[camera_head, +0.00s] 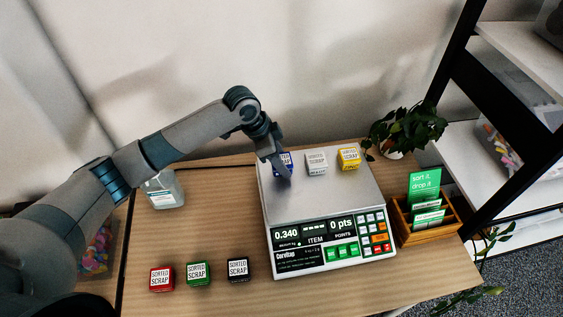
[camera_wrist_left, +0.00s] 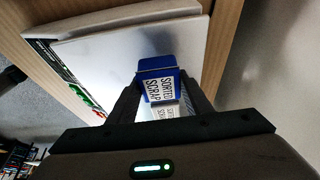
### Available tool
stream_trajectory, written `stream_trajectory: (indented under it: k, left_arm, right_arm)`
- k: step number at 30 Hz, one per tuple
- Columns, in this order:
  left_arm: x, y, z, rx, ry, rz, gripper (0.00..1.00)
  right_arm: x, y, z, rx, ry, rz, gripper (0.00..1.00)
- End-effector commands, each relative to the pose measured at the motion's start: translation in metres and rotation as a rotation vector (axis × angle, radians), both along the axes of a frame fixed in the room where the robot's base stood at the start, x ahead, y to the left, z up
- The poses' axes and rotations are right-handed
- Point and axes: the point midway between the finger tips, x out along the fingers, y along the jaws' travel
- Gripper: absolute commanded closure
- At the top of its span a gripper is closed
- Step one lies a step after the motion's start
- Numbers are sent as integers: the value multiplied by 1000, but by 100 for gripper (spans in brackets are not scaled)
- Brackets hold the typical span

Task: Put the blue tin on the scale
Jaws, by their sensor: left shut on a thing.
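The blue tin (camera_head: 287,158) has a white "SORTED SCRAP" label. It is at the back left of the scale's silver plate (camera_head: 325,205). My left gripper (camera_head: 280,164) is shut on it, coming from the left and partly hiding it. In the left wrist view the blue tin (camera_wrist_left: 157,70) sits between the two fingers (camera_wrist_left: 163,92), over the plate (camera_wrist_left: 105,58). I cannot tell whether its bottom touches the plate. The scale's display (camera_head: 313,229) reads 0.340 and 0 pts. My right gripper is not in view.
A white tin (camera_head: 317,162) and a yellow tin (camera_head: 349,158) stand on the plate to the right. Red (camera_head: 162,279), green (camera_head: 198,273) and black (camera_head: 238,269) tins stand at the table's front. A clear jar (camera_head: 164,190), plant (camera_head: 405,130) and wooden card box (camera_head: 425,222) flank the scale.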

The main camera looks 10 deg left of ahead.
Motion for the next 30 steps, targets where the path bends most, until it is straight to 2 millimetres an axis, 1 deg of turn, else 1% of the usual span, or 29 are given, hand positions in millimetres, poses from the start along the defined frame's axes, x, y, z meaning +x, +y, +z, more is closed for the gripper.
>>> stream_trajectory:
  k: [1,3,6,17,18,20,30]
  left_arm:
    - [0,0,-4,0,2,1,87]
    - [0,0,-10,0,0,0,87]
    - [0,0,-15,0,-1,0,87]
    - [0,0,-18,0,-2,-1,87]
    - [0,0,-19,0,-1,0,50]
    - [0,0,-19,1,-1,-1,36]
    - [0,0,-18,1,-1,-1,36]
  right_arm:
    - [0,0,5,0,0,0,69]
    - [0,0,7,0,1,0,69]
    - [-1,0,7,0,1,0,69]
    - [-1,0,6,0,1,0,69]
    - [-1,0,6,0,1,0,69]
    - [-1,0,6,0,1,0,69]
    - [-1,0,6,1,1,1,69]
